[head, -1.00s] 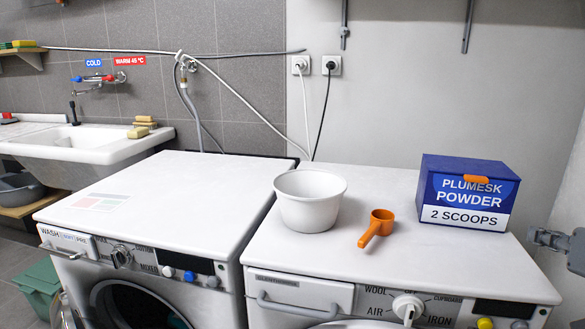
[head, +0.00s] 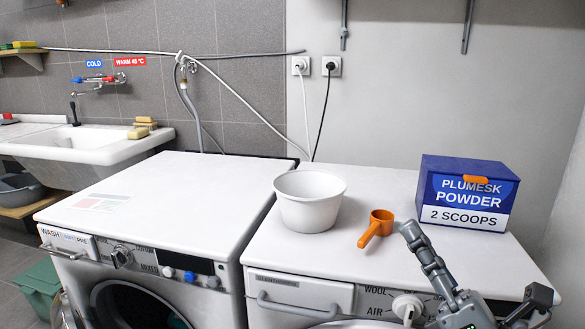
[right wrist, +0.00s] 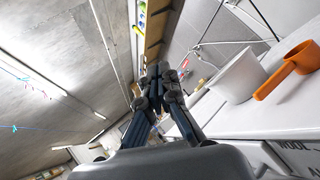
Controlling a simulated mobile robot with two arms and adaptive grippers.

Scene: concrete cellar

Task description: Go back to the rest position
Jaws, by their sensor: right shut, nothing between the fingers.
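My right gripper (head: 408,232) is in the head view, in front of the right machine's top, pointing up and to the left, to the right of the orange scoop. Its fingers (right wrist: 158,72) meet in the right wrist view, shut with nothing between them. The orange scoop (head: 377,226) lies on the machine top, apart from the gripper; it also shows in the right wrist view (right wrist: 290,66). My left gripper is in no view.
A white tub (head: 310,204) stands left of the scoop. A blue powder box (head: 466,190) stands at the back right of the dryer (head: 345,260). The washer's top (head: 180,195) at left is mostly bare. A sink (head: 85,146) is at the far left.

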